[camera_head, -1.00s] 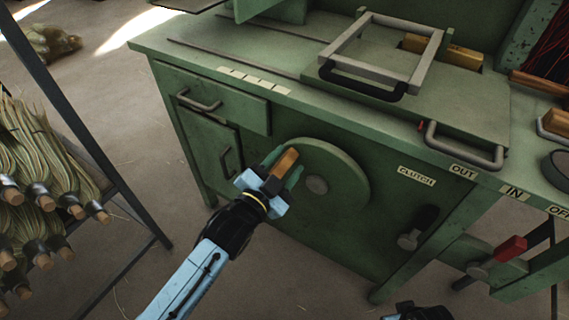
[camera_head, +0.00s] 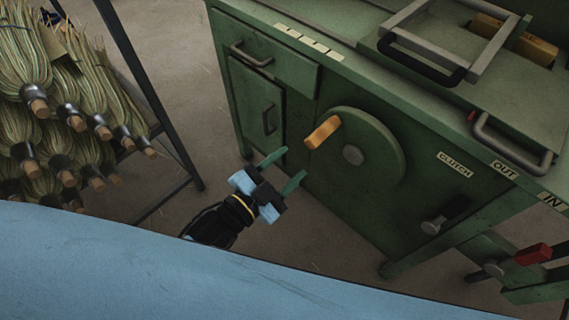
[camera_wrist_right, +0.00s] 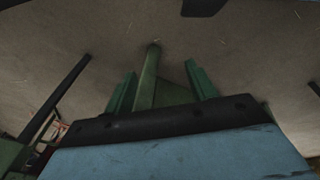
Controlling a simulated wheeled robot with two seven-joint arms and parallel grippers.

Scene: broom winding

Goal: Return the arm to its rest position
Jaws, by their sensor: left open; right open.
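My left gripper (camera_head: 283,172) is in the head view, in front of the green machine cabinet (camera_head: 300,200). Its two green fingers are apart with nothing between them. It is below and left of the wooden handle (camera_head: 323,131) on the round green crank wheel (camera_head: 372,160), and apart from the handle. A large blue part of my own body covers the bottom of the head view. My right gripper (camera_wrist_right: 162,85) shows in the right wrist view, its green fingers apart. A green bar (camera_wrist_right: 149,78) appears between or beyond them; its depth I cannot tell.
A dark metal rack (camera_head: 165,125) with several broom heads (camera_head: 70,110) stands on the left. The clutch lever (camera_head: 445,215) and a red-handled lever (camera_head: 530,254) are at the right. Bare floor (camera_head: 190,70) lies between rack and cabinet.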

